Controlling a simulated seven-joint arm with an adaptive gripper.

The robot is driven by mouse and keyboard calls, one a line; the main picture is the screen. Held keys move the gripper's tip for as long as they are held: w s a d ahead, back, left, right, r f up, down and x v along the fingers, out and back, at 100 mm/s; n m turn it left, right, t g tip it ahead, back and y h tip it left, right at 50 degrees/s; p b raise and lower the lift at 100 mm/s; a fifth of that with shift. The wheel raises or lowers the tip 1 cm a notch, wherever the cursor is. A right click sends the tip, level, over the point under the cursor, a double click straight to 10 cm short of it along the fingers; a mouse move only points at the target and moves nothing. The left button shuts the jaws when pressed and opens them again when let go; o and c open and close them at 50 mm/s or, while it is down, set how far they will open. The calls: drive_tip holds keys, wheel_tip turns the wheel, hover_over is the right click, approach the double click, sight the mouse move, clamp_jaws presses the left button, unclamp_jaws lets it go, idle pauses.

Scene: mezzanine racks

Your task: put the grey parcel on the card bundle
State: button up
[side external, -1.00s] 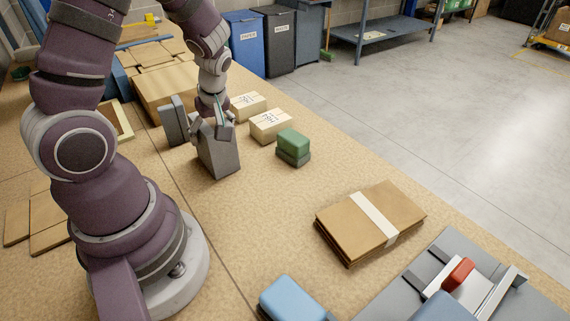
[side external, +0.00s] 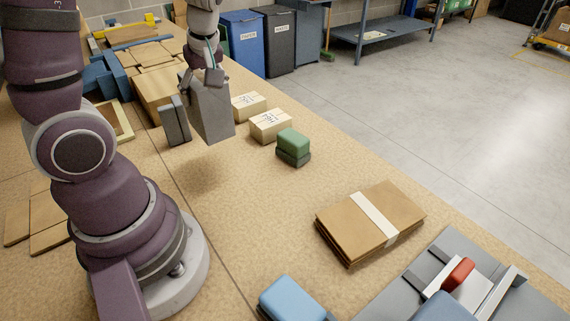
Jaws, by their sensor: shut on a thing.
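The grey parcel (side external: 211,112) is a grey box held upright and slightly tilted in the side external view. My gripper (side external: 204,80) is shut on its upper part and holds it above the table, with a soft shadow below. The card bundle (side external: 345,226) is a flat stack of brown card with a pale band across it. It lies on the table at the right of centre, well to the right of and nearer the camera than the parcel. Its top is clear.
A dark grey block (side external: 174,122) stands just left of the parcel. A blue block (side external: 291,299) and a grey device with a red part (side external: 459,273) are near the front. The middle table is clear.

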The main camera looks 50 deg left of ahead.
drive_tip(key=d+m+t+h, duration=0.45)
drive_tip(key=d+m, duration=1.35)
drive_tip(key=d, duration=0.6)
drive_tip(key=shift+w+d+f, duration=0.9)
drive_tip(key=shift+w+d, duration=0.1)
drive_tip(key=shift+w, duration=1.35)
drive_tip(key=shift+w+d+f, duration=0.9)
drive_tip(key=shift+w+d, duration=0.1)
drive_tip(key=shift+w, duration=1.3)
drive_tip(key=shift+w+d+f, duration=0.9)
drive_tip(key=shift+w+d, duration=0.1)
drive_tip(key=shift+w, duration=1.35)
drive_tip(key=shift+f, duration=0.1)
drive_tip(key=o, duration=1.2)
drive_tip(key=shift+o, duration=0.2)
